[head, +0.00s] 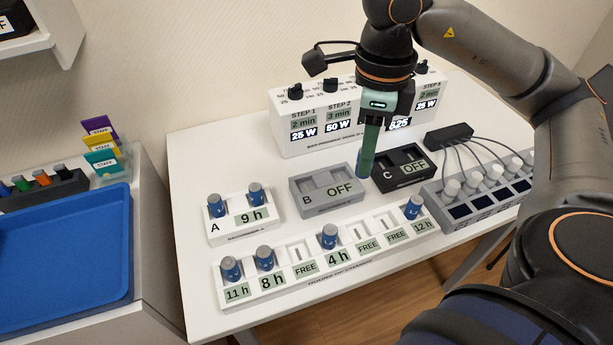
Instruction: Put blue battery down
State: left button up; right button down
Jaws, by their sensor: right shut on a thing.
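My right gripper (368,165) points down over the white table, between the grey unit B (319,200) and the black unit C (396,180). It is shut on a blue battery (359,164). Only a thin blue sliver shows behind the green fingers, so whether the battery touches anything cannot be told. Units B and C both read OFF, and their slots look empty where visible. White unit A (241,227) reads 9 h and holds two blue batteries. The long white rack (345,275) holds several blue batteries, with several slots marked FREE. My left gripper is not in view.
A white panel with knobs and displays (310,140) stands at the back of the table, partly behind my right arm. A grey device with several knobs (470,200) and a cabled black box (449,136) are at right. A blue tray (70,280) lies on the left counter.

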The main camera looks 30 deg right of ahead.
jog(key=w+a+f, duration=0.1)
jog(key=w+f, duration=0.1)
jog(key=w, duration=0.1)
jog(key=w+a+f, duration=0.1)
jog(key=w+f, duration=0.2)
jog(key=w+a+f, duration=0.1)
jog(key=w+f, duration=0.1)
jog(key=w, duration=0.1)
jog(key=shift+w+a+f, duration=0.15)
jog(key=shift+w+f, duration=0.1)
jog(key=shift+w, duration=0.05)
jog(key=shift+w+a+f, duration=0.1)
jog(key=shift+w+f, duration=0.15)
jog(key=shift+f, duration=0.8)
jog(key=shift+w+f, duration=0.2)
jog(key=shift+f, duration=0.85)
jog(key=shift+f+b, duration=0.2)
jog(key=shift+b, duration=0.2)
jog(key=c, duration=0.6)
grip_release()
jog(key=shift+c, duration=0.2)
jog(key=shift+r, duration=0.15)
